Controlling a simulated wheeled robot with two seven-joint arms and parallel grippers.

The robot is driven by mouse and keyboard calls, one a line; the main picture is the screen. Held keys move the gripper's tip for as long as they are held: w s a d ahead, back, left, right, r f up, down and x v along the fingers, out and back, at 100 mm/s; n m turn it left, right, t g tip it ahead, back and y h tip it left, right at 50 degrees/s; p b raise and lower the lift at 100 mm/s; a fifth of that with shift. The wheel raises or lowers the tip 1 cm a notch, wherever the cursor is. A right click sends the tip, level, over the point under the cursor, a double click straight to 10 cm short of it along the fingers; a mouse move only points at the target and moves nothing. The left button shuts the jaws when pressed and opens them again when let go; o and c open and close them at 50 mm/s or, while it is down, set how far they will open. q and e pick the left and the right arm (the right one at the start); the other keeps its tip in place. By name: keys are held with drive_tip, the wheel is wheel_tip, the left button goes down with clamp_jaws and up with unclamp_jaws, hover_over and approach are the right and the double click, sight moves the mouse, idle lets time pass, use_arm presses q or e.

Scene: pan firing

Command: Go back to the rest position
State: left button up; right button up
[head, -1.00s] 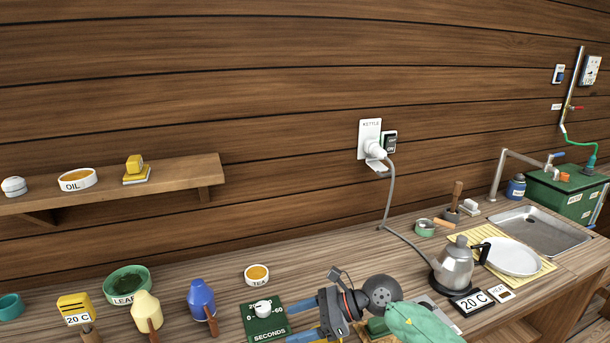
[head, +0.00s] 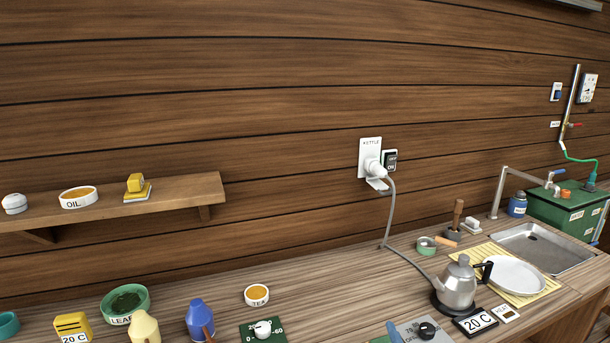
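Neither of my grippers shows in the head view. The counter (head: 340,288) is unobstructed by my arms in the visible part. At the bottom edge, a grey panel with a black knob (head: 427,330) is in plain sight. A small blue piece (head: 394,331) stands beside it, cut off by the frame; I cannot tell what it belongs to. Whether my grippers hold anything is hidden below the view.
A kettle (head: 458,284) stands on a dark base near a white plate (head: 515,275) and a sink (head: 545,248). A green timer box (head: 264,331), a tea bowl (head: 257,295), and yellow and blue bottles (head: 200,319) line the front left. A shelf (head: 170,193) hangs above.

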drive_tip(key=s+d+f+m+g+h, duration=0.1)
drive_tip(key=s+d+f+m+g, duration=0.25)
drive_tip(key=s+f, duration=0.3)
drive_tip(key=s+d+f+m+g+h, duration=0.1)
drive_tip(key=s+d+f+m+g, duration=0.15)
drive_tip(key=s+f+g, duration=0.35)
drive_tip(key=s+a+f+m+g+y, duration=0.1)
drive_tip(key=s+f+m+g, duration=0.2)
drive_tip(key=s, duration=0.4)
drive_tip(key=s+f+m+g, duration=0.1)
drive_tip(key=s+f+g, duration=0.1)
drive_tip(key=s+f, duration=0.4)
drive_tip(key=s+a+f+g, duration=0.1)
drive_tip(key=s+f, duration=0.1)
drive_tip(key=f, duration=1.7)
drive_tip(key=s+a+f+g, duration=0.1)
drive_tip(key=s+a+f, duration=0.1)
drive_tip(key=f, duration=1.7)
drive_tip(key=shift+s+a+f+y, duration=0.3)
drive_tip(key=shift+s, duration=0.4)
